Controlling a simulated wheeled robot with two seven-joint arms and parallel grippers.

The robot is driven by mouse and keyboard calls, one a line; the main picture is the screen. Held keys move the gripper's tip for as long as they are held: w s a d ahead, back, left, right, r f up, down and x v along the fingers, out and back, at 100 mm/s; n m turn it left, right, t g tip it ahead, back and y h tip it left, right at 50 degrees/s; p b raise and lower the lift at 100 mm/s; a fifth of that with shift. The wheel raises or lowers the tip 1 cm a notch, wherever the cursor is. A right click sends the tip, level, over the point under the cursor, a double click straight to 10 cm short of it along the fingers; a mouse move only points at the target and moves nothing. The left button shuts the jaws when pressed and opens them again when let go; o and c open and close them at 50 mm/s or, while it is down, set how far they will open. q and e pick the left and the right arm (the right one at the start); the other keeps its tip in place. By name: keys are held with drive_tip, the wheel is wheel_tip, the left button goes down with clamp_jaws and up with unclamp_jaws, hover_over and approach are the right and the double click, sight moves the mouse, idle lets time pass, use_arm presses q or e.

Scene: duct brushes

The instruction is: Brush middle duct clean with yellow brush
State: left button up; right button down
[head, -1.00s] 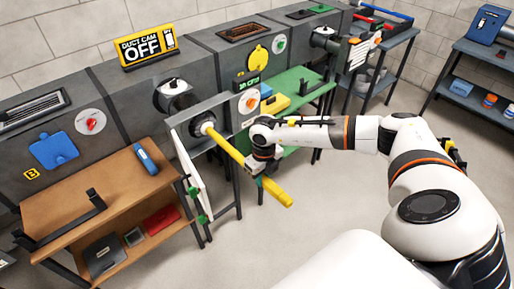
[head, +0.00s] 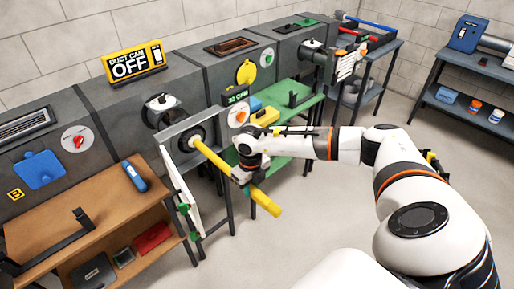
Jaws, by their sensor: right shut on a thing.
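The yellow brush (head: 263,200) is a long yellow rod, tilted down toward the front right. Its far end meets a round dark opening (head: 190,137) in a grey plate in front of the middle duct (head: 150,82); the bristles are not visible. My right gripper (head: 246,172) is shut around the rod at about its middle. The brush's near end sticks out free past the gripper. My left gripper is not in view.
A wooden bench (head: 95,222) stands at the left with a blue device (head: 135,177) on it. A green bench (head: 285,118) stands behind my right forearm. A yellow "DUCT CAM OFF" sign (head: 134,62) sits on the ducts. The floor in front is clear.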

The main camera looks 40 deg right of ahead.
sight(224, 164)
drive_tip(key=w+b, duration=0.2)
drive_tip(key=w, duration=0.1)
drive_tip(key=w+b, duration=0.1)
drive_tip(key=w, duration=0.2)
drive_tip(key=shift+w+a+f+b, duration=0.1)
drive_tip(key=shift+a+f+b, duration=0.1)
drive_tip(key=shift+b, duration=0.2)
drive_tip(key=w+b, duration=0.4)
drive_tip(key=w, duration=0.1)
drive_tip(key=shift+w+a+b, duration=0.15)
drive_tip(key=shift+w+b, duration=0.15)
drive_tip(key=shift+w, duration=0.05)
drive_tip(key=shift+w+r+b, duration=0.15)
drive_tip(key=shift+w+b, duration=0.3)
drive_tip(key=shift+w, duration=0.3)
